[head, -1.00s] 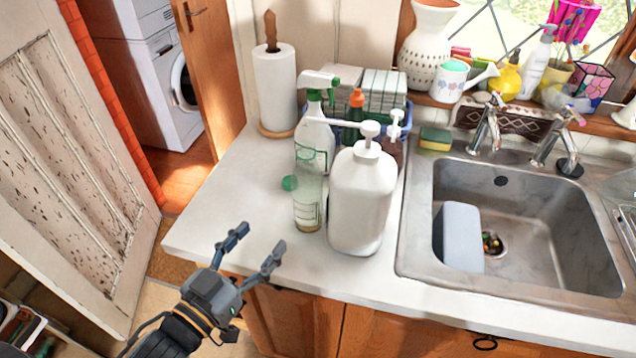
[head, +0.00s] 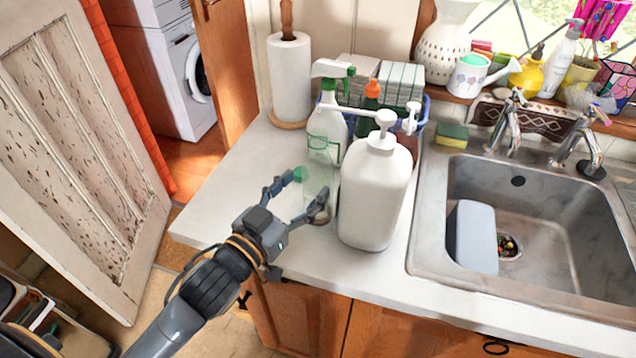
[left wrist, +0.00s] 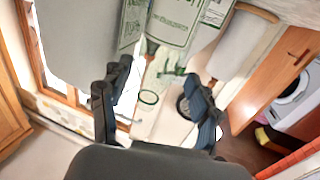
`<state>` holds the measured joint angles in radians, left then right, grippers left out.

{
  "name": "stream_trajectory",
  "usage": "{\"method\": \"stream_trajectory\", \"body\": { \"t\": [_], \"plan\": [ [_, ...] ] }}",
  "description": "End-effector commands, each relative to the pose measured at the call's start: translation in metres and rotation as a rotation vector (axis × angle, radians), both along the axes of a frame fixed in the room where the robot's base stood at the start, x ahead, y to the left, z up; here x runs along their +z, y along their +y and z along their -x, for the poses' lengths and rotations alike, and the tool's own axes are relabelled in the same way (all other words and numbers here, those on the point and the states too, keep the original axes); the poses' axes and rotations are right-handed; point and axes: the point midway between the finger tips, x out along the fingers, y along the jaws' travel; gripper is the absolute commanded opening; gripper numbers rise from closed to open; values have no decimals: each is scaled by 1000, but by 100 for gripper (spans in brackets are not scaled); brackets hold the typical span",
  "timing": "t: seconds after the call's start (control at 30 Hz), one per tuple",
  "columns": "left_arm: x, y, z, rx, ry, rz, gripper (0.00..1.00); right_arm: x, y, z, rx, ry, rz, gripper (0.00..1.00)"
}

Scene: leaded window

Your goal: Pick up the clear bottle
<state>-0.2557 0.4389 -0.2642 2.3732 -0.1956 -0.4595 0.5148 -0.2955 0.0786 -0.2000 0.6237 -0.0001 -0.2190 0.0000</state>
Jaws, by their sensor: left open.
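The clear bottle (head: 317,182) stands on the counter in the head view, a small see-through bottle with a green cap (head: 299,174). It is just left of a large white pump bottle and in front of a spray bottle. My left gripper (head: 308,191) is open, its fingers reaching to either side of the clear bottle. One finger partly covers its lower part. In the left wrist view a see-through shape with a green ring (left wrist: 148,97) shows between the open fingers. Whether the fingers touch the bottle I cannot tell. My right gripper is out of view.
The white pump bottle (head: 372,200) stands close on the right. The spray bottle (head: 326,135) is right behind, with a paper towel roll (head: 290,80) at the back left. The steel sink (head: 535,215) is to the right. The left counter is clear.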

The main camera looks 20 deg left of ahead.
Motion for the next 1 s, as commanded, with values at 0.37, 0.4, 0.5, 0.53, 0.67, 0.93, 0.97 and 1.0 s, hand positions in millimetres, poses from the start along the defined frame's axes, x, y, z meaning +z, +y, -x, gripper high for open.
{"method": "stream_trajectory", "body": {
  "t": [0.37,0.4,0.5,0.53,0.67,0.93,0.97,1.0],
  "plan": [
    [0,-12,-42,0,-1,0,62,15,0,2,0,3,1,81],
    [-1,-12,-42,0,-1,0,62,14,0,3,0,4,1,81],
    [-1,-12,-42,0,-1,0,62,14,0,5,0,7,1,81],
    [-1,-12,-42,0,-1,0,62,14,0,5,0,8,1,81],
    [-1,-12,-42,0,-1,0,40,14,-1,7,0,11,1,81],
    [-1,-12,-42,0,-1,-1,18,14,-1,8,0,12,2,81],
    [-1,-12,-42,0,-1,-1,18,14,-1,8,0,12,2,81],
    [0,-12,-42,0,-1,-1,18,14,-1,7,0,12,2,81]
  ]
}}
